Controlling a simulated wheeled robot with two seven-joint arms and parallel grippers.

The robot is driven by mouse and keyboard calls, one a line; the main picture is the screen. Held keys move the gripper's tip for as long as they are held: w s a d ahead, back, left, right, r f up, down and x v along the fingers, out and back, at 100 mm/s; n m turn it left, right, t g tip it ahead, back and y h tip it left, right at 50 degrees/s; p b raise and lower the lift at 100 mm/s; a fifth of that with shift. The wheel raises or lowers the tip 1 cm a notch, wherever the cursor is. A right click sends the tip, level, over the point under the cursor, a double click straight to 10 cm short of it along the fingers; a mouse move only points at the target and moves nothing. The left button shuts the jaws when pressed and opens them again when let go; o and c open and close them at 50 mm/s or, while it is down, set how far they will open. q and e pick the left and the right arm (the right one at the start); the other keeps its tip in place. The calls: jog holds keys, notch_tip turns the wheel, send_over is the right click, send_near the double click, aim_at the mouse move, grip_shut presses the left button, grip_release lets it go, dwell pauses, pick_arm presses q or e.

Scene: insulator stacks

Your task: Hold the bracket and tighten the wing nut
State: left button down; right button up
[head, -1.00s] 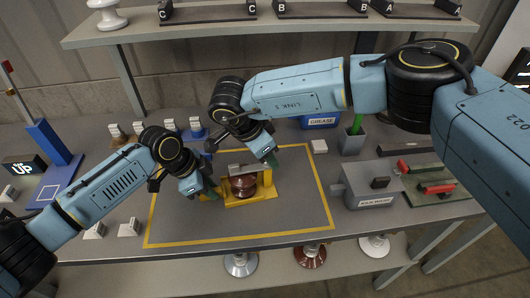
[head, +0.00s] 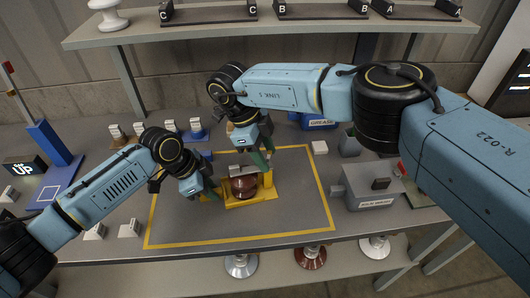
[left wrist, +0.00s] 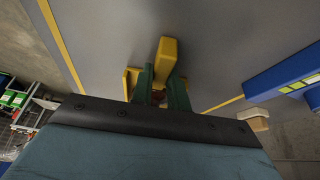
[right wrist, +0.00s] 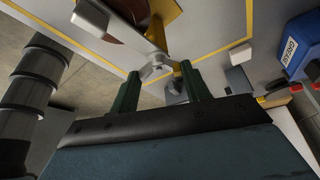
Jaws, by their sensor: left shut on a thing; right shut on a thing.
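The yellow bracket (head: 245,202) stands on the mat, with a brown insulator (head: 243,187) inside it and a grey bar (head: 238,170) across its top. My left gripper (head: 211,191) is shut on the bracket's left side; the left wrist view shows a yellow bracket part (left wrist: 166,58) at its green fingers (left wrist: 160,90). My right gripper (head: 264,159) is at the bracket's upper right. In the right wrist view its fingers (right wrist: 160,72) are around the small silver wing nut (right wrist: 153,71). The fingers partly hide the wing nut's contact, and it is hidden in the head view.
The yellow-lined mat (head: 300,215) has clear room in front of the bracket. A grey box (head: 370,187) stands to the right, a blue grease box (head: 318,121) behind, and a white block (head: 320,147) nearby. Small labelled blocks and a blue stand (head: 50,145) are at the left.

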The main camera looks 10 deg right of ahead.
aim_at(267, 155)
jog(key=m+g, duration=0.1)
jog(key=m, duration=0.2)
jog(key=m+y, duration=0.1)
jog(key=m, duration=0.2)
jog(key=shift+w+d+m+g+y, duration=0.1)
jog(key=shift+w+m+g+y, duration=0.1)
jog(key=shift+m+g+y, duration=0.15)
jog(key=m+y, duration=0.1)
jog(key=m, duration=0.1)
jog(key=m+g+y, duration=0.1)
jog(key=m, duration=0.2)
jog(key=shift+d, duration=0.15)
jog(key=shift+m, duration=0.25)
jog(key=o, duration=1)
notch_tip(267, 155, up, 10)
